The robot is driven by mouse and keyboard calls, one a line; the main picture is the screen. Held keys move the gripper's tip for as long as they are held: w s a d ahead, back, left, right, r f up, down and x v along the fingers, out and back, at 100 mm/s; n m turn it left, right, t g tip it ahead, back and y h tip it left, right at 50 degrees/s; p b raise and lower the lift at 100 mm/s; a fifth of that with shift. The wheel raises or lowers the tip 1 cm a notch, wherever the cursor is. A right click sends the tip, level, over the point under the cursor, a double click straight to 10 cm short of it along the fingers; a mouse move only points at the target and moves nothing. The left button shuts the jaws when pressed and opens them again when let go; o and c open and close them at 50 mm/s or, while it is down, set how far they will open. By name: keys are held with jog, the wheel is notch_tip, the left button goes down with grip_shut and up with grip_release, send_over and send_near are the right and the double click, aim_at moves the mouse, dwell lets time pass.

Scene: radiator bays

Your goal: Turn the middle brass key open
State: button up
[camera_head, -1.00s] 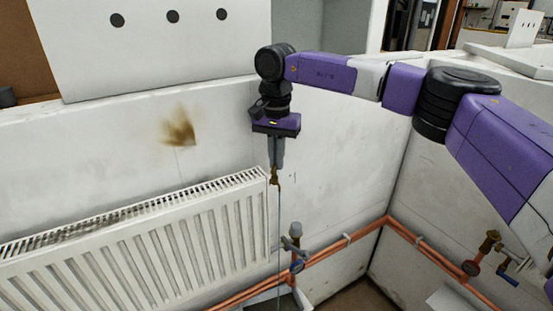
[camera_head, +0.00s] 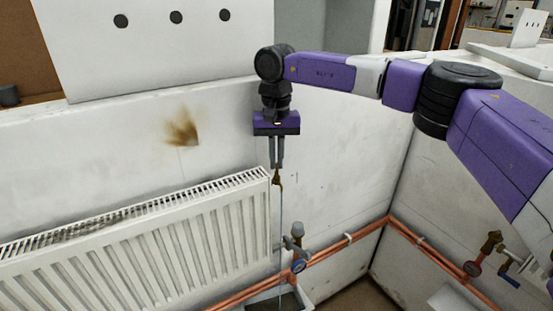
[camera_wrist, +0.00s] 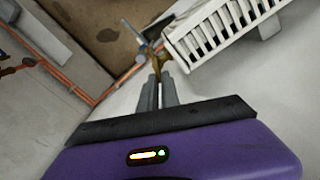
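The brass key (camera_head: 277,179) sits at the upper right end of the white radiator (camera_head: 150,248). My gripper (camera_head: 277,166) points down from above, and its two grey fingers are closed on the key. In the wrist view the fingertips (camera_wrist: 160,80) also meet the brass key (camera_wrist: 157,58), with only a narrow gap between the fingers. The fingers hide part of the key.
A grey valve (camera_head: 297,236) stands right of the radiator, close to the copper pipes (camera_head: 343,247) along the walls. Another brass valve with a blue lever (camera_head: 508,280) is on the right wall. A white panel with three dark holes (camera_head: 150,45) stands on the ledge above.

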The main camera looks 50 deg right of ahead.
jog(key=o, duration=0.4)
jog(key=shift+o, duration=0.2)
jog(key=shift+r+b, duration=0.85)
jog(key=shift+r, duration=3.05)
